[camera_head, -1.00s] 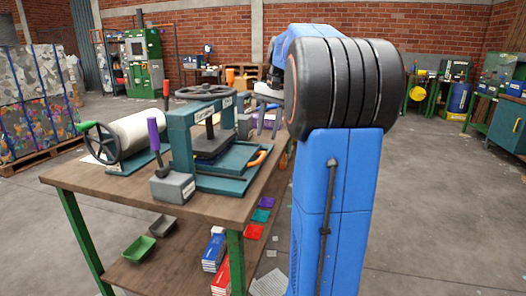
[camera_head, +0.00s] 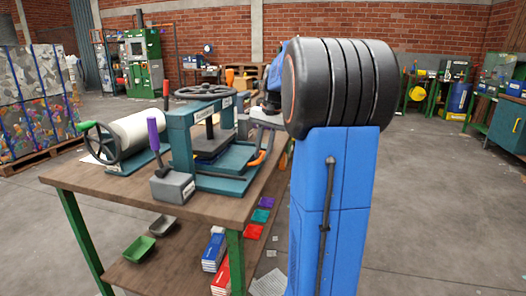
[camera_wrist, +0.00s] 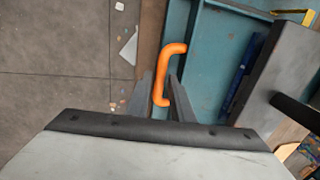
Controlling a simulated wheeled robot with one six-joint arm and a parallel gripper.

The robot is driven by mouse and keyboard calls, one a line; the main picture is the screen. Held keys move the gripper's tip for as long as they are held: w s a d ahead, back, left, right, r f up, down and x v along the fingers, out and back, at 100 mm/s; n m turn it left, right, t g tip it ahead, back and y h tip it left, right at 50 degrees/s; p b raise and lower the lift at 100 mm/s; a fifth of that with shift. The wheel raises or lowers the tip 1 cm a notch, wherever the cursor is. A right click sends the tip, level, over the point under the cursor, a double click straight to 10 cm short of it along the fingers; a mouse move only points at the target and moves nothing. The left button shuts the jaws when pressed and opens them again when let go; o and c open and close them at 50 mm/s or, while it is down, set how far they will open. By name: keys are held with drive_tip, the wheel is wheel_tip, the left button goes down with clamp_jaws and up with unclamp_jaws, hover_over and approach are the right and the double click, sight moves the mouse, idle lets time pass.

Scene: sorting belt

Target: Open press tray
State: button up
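The teal press (camera_head: 182,140) stands on the workbench with a black handwheel on top. Its low teal tray (camera_wrist: 213,45) has an orange bar handle (camera_wrist: 176,49) along one edge. The handle also shows in the head view (camera_head: 257,158) at the right side of the press. In the wrist view my gripper (camera_wrist: 161,88) is open. Its two grey fingers lie on either side of the handle, with gaps visible. I cannot tell the height between fingertips and handle. In the head view my arm hides part of the gripper.
The wooden workbench (camera_head: 112,192) also bears a roller with a crank wheel (camera_head: 102,142) and a grey block with a purple-handled lever (camera_head: 173,187). Bins and boxed items sit on its lower shelf. The concrete floor (camera_head: 440,210) at the right is clear.

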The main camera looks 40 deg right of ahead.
clamp_jaws()
drive_tip(key=shift+s, duration=0.1)
drive_tip(key=s+d, duration=0.9)
drive_tip(key=s, duration=0.6)
drive_tip(key=shift+d, duration=0.3)
drive_tip(key=shift+o, duration=2.2)
unclamp_jaws()
